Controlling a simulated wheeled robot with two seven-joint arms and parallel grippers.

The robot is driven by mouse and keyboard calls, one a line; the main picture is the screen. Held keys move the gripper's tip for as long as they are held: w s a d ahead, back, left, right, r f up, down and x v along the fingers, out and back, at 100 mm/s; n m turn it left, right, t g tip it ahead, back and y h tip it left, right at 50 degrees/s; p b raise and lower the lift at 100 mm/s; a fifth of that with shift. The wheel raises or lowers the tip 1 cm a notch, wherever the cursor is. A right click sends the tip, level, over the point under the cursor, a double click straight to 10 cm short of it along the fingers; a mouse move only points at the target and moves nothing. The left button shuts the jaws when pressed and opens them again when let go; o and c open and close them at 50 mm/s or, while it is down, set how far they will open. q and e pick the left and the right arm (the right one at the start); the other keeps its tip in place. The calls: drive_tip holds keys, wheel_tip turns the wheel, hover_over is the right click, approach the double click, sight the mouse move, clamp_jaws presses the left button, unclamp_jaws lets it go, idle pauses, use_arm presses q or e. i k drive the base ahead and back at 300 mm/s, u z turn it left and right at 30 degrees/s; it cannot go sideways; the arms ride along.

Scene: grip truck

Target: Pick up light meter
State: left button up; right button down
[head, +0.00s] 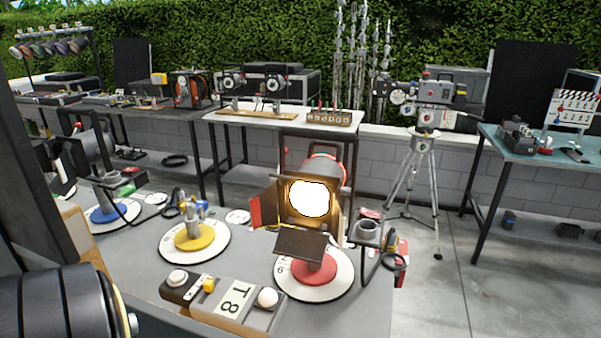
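A device that looks like the light meter (232,300) lies on the near part of the grey table, close to its front edge. It has a pale panel reading "T8", a white dome (268,298) at its right end, and a yellow knob (209,285) and a white round button at its left. The meter stands clear of the discs behind it. Neither of my grippers shows in the head view, so their state cannot be seen.
A lit lamp with barn doors (308,200) stands on a red-centred disc (332,287) just behind the meter. A yellow-centred disc (172,247) with a small mount lies behind left. A dark cylinder (60,312) fills the lower left.

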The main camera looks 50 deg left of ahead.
sight(230, 307)
drive_tip(key=u, duration=2.05)
drive_tip(key=k, duration=1.75)
drive_tip(key=u, duration=0.85)
drive_tip(key=i, duration=1.25)
drive_tip(key=z, duration=0.35)
drive_tip(key=i, duration=1)
drive_tip(key=z, duration=0.9)
